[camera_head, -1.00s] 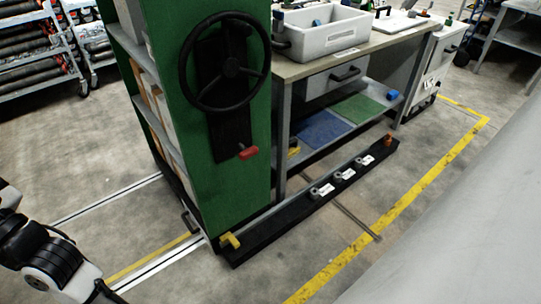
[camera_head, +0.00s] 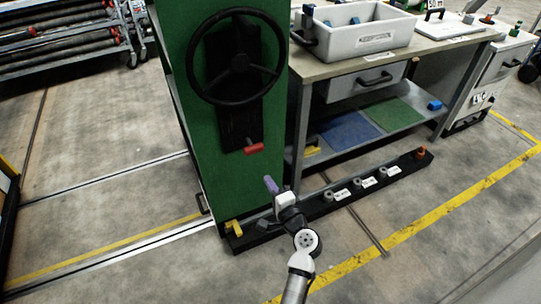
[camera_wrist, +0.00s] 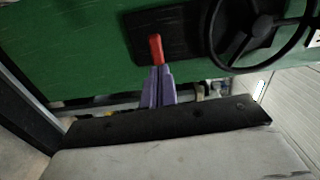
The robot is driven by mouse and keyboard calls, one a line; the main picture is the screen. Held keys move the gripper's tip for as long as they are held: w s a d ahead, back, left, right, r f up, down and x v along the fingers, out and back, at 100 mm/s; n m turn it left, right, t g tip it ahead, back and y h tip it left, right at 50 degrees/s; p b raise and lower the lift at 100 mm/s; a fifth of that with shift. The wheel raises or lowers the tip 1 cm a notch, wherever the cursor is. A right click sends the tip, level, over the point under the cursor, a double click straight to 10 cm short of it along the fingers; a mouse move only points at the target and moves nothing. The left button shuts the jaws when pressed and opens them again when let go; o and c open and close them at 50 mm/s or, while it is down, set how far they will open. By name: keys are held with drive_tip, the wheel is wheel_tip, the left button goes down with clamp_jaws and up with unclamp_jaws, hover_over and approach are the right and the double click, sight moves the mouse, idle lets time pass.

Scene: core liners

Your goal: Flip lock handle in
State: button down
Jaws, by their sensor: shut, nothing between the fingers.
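The lock handle (camera_head: 254,148) is a small red grip on a black plate, below the black handwheel (camera_head: 238,57) on the end of a green cabinet. It sticks out sideways. My gripper (camera_head: 268,181) has purple fingers and is shut and empty. It is in front of the cabinet, below and slightly right of the handle. In the wrist view the red handle (camera_wrist: 155,49) appears just beyond the closed fingertips (camera_wrist: 160,68). The handle's base is partly hidden there, and whether the fingertips touch it is hard to tell.
A black floor beam (camera_head: 405,171) with several fittings and a yellow piece (camera_head: 234,227) runs under my arm. A workbench (camera_head: 350,65) with a grey bin (camera_head: 362,38) stands right of the cabinet. The floor in front is clear.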

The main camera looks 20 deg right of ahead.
drive_tip(key=shift+s+d+f+m, duration=0.2)
drive_tip(key=shift+s+d+f, duration=0.15)
drive_tip(key=shift+s+d, duration=0.15)
drive_tip(key=shift+s+d+f+m, duration=0.2)
drive_tip(key=shift+s+d+f, duration=0.1)
drive_tip(key=shift+s+d, duration=0.2)
drive_tip(key=shift+w, duration=0.1)
drive_tip(key=p, duration=0.4)
approach(255, 151)
drive_tip(key=w, duration=0.7)
drive_tip(key=shift+a+f, duration=0.15)
drive_tip(key=shift+f, duration=0.05)
drive_tip(key=shift+b, duration=0.3)
drive_tip(key=w+b, duration=0.2)
drive_tip(key=w, duration=0.2)
drive_tip(key=shift+w+a+f, duration=0.1)
drive_tip(key=shift+f, duration=0.05)
drive_tip(key=shift+w+r, duration=0.1)
drive_tip(key=shift+r, duration=0.25)
